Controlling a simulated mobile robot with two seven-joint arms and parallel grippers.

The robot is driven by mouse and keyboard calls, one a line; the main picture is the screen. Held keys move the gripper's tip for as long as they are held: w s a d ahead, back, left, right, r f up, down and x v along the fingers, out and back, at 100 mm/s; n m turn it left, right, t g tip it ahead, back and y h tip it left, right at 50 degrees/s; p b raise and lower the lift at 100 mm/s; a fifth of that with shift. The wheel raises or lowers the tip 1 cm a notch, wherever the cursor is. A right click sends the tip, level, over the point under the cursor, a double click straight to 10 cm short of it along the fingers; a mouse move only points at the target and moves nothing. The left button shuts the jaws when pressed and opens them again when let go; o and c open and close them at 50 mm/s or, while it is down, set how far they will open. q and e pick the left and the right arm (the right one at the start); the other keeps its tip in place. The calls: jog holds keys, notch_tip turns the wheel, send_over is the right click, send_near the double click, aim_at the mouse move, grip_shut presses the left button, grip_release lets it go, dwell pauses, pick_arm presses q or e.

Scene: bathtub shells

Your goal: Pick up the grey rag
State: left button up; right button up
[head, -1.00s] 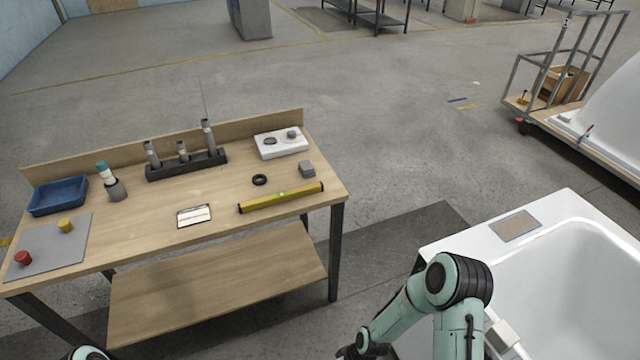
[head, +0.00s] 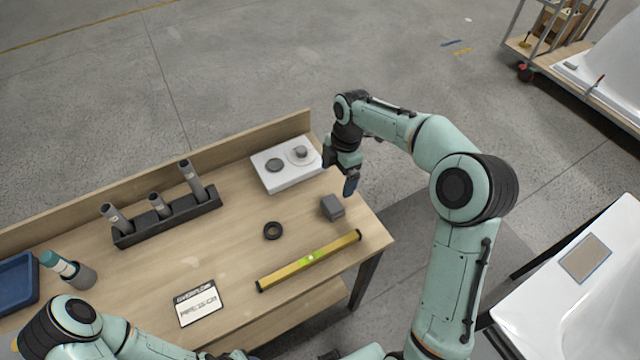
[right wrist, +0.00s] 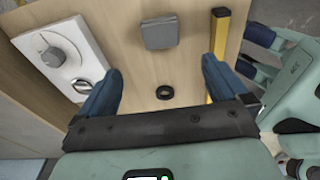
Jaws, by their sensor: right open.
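The grey rag (head: 332,207) is a small folded grey block on the right end of the wooden workbench, between the white board and the yellow level. In the right wrist view the rag (right wrist: 161,35) lies beyond the fingertips, near the middle of the gap between them. My right gripper (head: 339,176) is above the bench's right end, just over and behind the rag, not touching it. Its two blue fingers (right wrist: 160,78) are spread apart and empty. My left arm shows at the lower left in the head view, but I cannot make out its jaws.
A white board with round fittings (head: 285,167) lies behind the rag. A black ring (head: 272,231) and a yellow spirit level (head: 310,261) lie in front of it. A dark rack with grey tubes (head: 165,215) stands left. A white bathtub (head: 560,310) is at right.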

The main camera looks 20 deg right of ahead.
send_over(333, 203)
notch_tip(333, 203, down, 7)
jog(key=shift+d+r+b, duration=0.1)
jog(key=shift+b, duration=0.25)
jog(key=shift+w+f, duration=0.15)
jog(key=shift+f, duration=0.4)
jog(key=f, duration=0.5)
jog(key=shift+s, duration=0.2)
jog(key=shift+c, duration=0.3)
jog(key=c, duration=1)
